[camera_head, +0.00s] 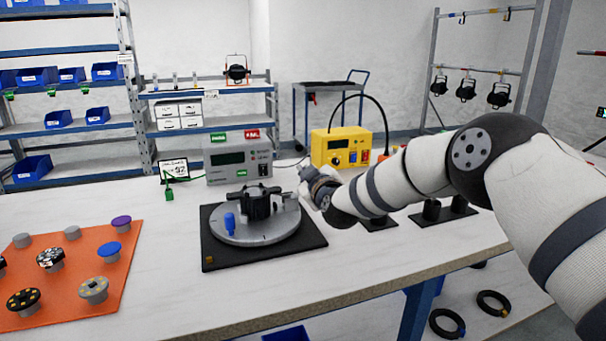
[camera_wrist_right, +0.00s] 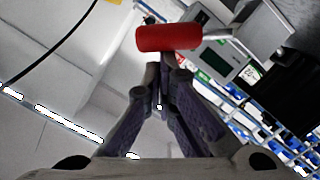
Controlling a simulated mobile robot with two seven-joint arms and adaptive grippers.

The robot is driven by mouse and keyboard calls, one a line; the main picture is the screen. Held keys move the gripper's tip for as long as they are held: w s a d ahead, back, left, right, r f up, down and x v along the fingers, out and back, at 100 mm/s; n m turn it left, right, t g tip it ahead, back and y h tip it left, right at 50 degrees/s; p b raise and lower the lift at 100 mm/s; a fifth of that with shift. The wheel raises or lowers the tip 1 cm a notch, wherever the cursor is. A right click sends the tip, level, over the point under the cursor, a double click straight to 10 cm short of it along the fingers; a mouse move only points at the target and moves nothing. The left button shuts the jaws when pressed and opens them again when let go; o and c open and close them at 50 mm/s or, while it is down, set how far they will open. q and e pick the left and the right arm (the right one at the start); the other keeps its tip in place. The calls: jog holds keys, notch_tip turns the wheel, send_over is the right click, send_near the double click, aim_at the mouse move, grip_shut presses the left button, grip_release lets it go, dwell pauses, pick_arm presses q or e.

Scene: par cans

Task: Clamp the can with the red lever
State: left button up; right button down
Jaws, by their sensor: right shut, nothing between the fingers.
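A black can (camera_head: 257,204) sits on a round grey turntable (camera_head: 245,236) on a black base plate. A blue-headed part (camera_head: 229,221) stands at the front left of the turntable. My right gripper (camera_head: 305,177) is just right of the can, its fingers small and hard to make out in the head view. In the right wrist view the red lever grip (camera_wrist_right: 168,38) lies across, just beyond the fingertips of my right gripper (camera_wrist_right: 165,78), which are together and empty. I cannot tell whether they touch it. The lever is not clear in the head view. My left gripper is not in view.
A grey meter box (camera_head: 238,159) and a yellow power unit (camera_head: 341,148) stand behind the turntable. An orange mat (camera_head: 65,262) with several knob-like pieces lies at the left. Black stands (camera_head: 443,212) are at the right. The table's front is clear.

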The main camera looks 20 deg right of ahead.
jog(key=shift+w+d+f+m, duration=0.1)
jog(key=shift+d+f+m, duration=0.45)
jog(key=shift+m, duration=0.35)
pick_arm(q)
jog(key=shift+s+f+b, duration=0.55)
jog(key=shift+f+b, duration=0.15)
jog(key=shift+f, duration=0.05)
pick_arm(e)
jog(key=d+f+m, duration=0.1)
jog(key=m, duration=0.1)
jog(key=d+f+m+y, duration=0.1)
jog(key=shift+d+m, duration=0.2)
jog(key=shift+m, duration=0.2)
jog(key=shift+f, duration=0.15)
